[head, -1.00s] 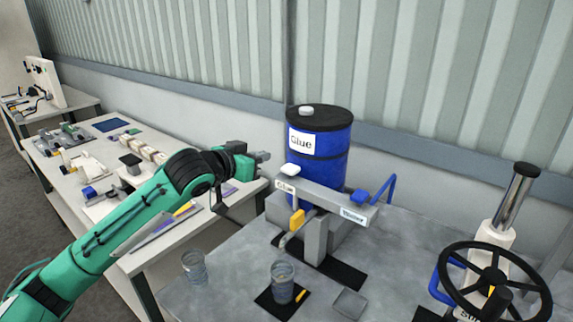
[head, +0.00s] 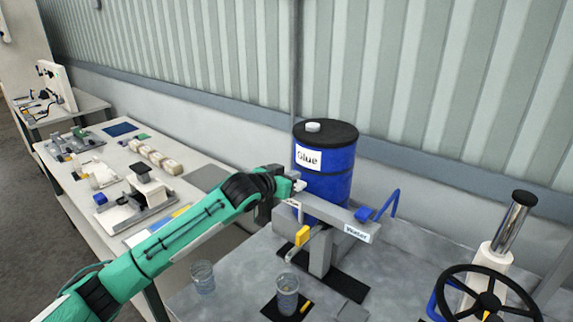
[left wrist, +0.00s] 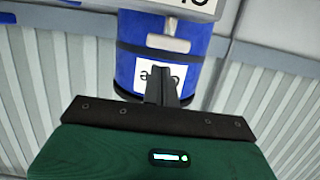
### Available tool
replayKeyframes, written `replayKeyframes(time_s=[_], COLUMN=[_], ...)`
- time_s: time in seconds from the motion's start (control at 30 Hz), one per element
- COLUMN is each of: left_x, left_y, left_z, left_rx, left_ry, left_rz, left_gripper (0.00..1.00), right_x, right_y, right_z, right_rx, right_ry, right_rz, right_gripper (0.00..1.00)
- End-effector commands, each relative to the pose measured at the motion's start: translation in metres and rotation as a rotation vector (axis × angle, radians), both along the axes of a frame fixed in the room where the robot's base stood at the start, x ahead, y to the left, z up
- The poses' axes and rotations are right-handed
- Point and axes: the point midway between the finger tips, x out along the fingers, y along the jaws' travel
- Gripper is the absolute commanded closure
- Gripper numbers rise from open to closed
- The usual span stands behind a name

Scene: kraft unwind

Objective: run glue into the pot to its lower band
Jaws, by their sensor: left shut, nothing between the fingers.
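The blue glue drum (head: 322,185), with a black lid and a "Glue" label, stands behind a grey tap block (head: 325,205). My left gripper (head: 297,185) is shut and empty at the glue end of the block, covering part of it. In the left wrist view its fingers (left wrist: 167,88) are together, pointing at a small white handle (left wrist: 168,44) in front of the drum; I cannot tell whether they touch it. My right gripper is out of view.
A second clear pot (head: 202,276) stands at the left of the grey bench. A blue lever (head: 381,206) sits at the block's "Water" end. A black handwheel (head: 487,298) stands at the right. A cluttered side table (head: 185,190) lies to the left.

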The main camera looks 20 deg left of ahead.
Motion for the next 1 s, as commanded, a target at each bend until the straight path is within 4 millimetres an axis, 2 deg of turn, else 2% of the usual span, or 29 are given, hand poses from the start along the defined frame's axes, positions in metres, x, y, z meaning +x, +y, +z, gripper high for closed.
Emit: replayKeyframes(time_s=[0.2, 0.57, 0.73, 1.0], left_x=[0.000, 0.000, 0.000, 0.000], left_y=[0.000, 0.000, 0.000, 0.000], left_z=[-0.014, -0.017, -0.034, -0.035], left_rx=[0.001, 0.000, -0.004, -0.001], left_ry=[0.000, -0.001, 0.001, 0.001], left_rz=[0.000, 0.000, 0.001, 0.000], left_gripper=[1.00, 1.00, 1.00, 1.00], right_x=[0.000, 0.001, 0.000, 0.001], right_y=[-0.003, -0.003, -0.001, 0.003], right_z=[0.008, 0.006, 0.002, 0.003], right_rx=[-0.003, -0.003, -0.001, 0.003], right_ry=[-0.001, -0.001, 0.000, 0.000], right_rz=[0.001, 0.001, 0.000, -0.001], right_gripper=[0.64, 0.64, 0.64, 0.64])
